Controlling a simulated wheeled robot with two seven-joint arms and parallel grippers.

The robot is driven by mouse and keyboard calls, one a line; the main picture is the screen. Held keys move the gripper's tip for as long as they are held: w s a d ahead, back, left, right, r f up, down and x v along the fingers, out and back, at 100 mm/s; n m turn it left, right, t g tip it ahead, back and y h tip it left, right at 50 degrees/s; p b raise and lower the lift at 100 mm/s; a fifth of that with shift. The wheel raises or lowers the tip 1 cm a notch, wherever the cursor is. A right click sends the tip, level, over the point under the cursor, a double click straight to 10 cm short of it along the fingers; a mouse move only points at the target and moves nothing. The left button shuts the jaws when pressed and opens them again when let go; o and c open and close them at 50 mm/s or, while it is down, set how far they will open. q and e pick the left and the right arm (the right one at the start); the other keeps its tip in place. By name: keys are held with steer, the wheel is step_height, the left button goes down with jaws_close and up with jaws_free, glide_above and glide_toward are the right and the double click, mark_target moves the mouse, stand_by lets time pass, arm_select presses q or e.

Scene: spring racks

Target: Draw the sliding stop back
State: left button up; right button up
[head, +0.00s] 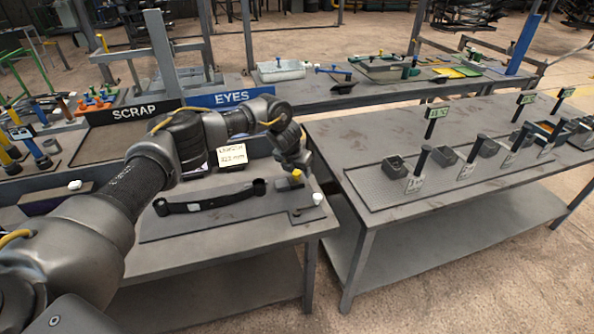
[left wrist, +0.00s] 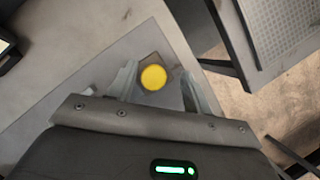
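The yellow-topped knob (head: 297,176), which looks like the sliding stop's handle, stands near the right end of the bench mat. In the left wrist view it is a round yellow disc (left wrist: 153,77) on a small dark plate. My left gripper (head: 302,165) is just above and behind it, pointing down. In the left wrist view its fingers (left wrist: 158,88) are apart, one on each side of the yellow disc, with nothing gripped. Whether they reach down beside the knob I cannot tell. A dark leaf spring (head: 212,201) with rolled ends lies to the left. My right gripper is not visible.
A white round piece (head: 318,198) sits close to the right of the knob. A card (head: 232,156) stands behind the spring. A second table (head: 440,205) with blocks and posts stands to the right across a narrow gap. SCRAP and EYES signs (head: 232,96) edge the back.

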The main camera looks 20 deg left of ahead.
arm_select(q)
steer(key=shift+s+a, duration=0.1)
steer(key=shift+a, duration=0.1)
steer(key=shift+s+r, duration=0.1)
steer(key=shift+r, duration=0.15)
steer(key=b+v, duration=0.2)
steer(key=v, duration=0.8)
steer(key=shift+r, duration=0.15)
